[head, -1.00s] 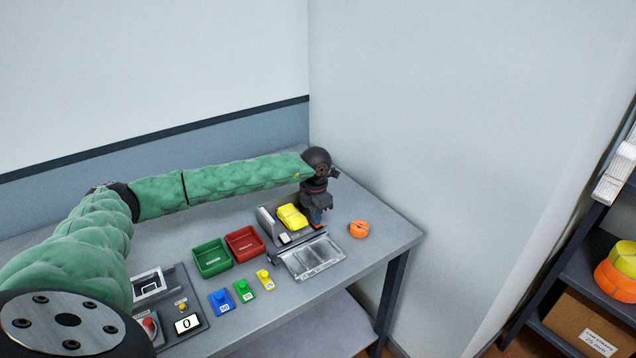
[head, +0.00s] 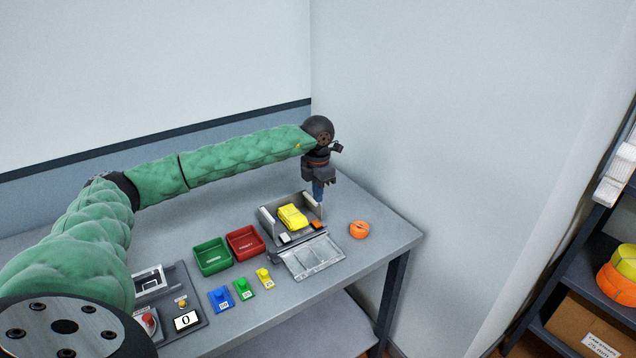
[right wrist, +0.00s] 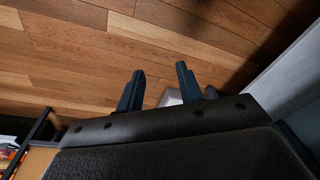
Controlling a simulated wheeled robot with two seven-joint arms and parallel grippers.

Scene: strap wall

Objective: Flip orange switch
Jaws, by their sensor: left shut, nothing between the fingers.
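The small orange switch (head: 316,225) sits at the front right of a grey open box (head: 268,227), beside a white switch (head: 285,238). A yellow toy-car-shaped object (head: 293,217) lies in the box. The clear lid (head: 313,257) is folded down toward the front. My left gripper (head: 318,199) points down, shut and empty, above and behind the orange switch at the box's right side. It appears apart from the switch; which way the switch is tilted is too small to tell. My right gripper (right wrist: 160,80) is open and empty above the wooden floor.
Green (head: 212,258) and red (head: 246,243) trays stand left of the box. Blue, green and yellow blocks (head: 243,289) lie in front. An orange round object (head: 359,230) sits at right, near the table edge. A control panel (head: 186,320) is at left; a wall rises behind.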

